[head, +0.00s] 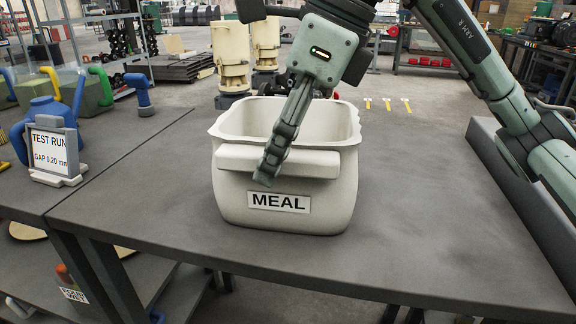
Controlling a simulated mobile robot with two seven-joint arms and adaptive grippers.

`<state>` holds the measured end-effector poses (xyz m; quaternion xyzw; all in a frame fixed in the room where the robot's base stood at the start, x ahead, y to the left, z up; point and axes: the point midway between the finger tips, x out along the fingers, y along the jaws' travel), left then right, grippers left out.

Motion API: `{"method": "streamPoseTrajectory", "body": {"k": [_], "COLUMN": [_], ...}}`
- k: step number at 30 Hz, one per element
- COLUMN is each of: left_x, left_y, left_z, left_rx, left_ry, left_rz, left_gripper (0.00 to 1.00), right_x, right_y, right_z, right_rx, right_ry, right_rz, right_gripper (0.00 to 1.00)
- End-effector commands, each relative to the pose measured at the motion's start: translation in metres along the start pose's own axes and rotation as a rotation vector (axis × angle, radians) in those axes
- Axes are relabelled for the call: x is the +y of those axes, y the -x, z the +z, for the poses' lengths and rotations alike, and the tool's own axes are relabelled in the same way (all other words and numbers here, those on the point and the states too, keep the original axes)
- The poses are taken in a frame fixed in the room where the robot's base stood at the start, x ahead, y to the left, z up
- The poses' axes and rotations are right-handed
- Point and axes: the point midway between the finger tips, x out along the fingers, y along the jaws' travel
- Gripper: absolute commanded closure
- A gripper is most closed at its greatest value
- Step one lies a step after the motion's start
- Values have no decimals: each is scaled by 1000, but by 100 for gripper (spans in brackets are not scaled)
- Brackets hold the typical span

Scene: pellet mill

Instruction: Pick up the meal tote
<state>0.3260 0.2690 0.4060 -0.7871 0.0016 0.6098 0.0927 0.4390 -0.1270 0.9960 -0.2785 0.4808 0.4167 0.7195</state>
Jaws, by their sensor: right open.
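The meal tote (235,200) is a cream, open-topped bin with a black-on-white MEAL label on its front. It stands upright on the grey bench. A thick handle ledge (325,162) runs across its front below the rim. My right gripper (268,172) comes in from above right, its fingers pointing down in front of the handle ledge and covering part of it. It is open; one finger shows clearly and the other cannot be made out. Whether it touches the ledge cannot be told. The tote's inner floor is hidden. My left gripper is not in view.
The grey bench top (430,240) is clear to the tote's right. At left, a TEST RUN sign (48,150) and a blue rounded vessel (45,112) stand on an adjoining surface. Cream cylindrical machines (232,55) stand behind the bench.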

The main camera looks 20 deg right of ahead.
Motion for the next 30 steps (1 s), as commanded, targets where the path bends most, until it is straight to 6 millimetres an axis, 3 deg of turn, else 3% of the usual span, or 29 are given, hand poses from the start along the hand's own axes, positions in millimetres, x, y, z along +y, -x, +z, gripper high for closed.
{"method": "streamPoseTrajectory", "body": {"k": [20, 30], "left_x": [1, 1], "left_y": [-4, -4], "left_z": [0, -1], "left_rx": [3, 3], "left_ry": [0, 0], "left_rz": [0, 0], "left_gripper": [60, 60], "right_x": [0, 0], "right_y": [-4, -4], "right_z": [-2, -2], "right_rx": [0, 0], "right_ry": [0, 0], "right_rz": [0, 0], "right_gripper": [44, 85]}}
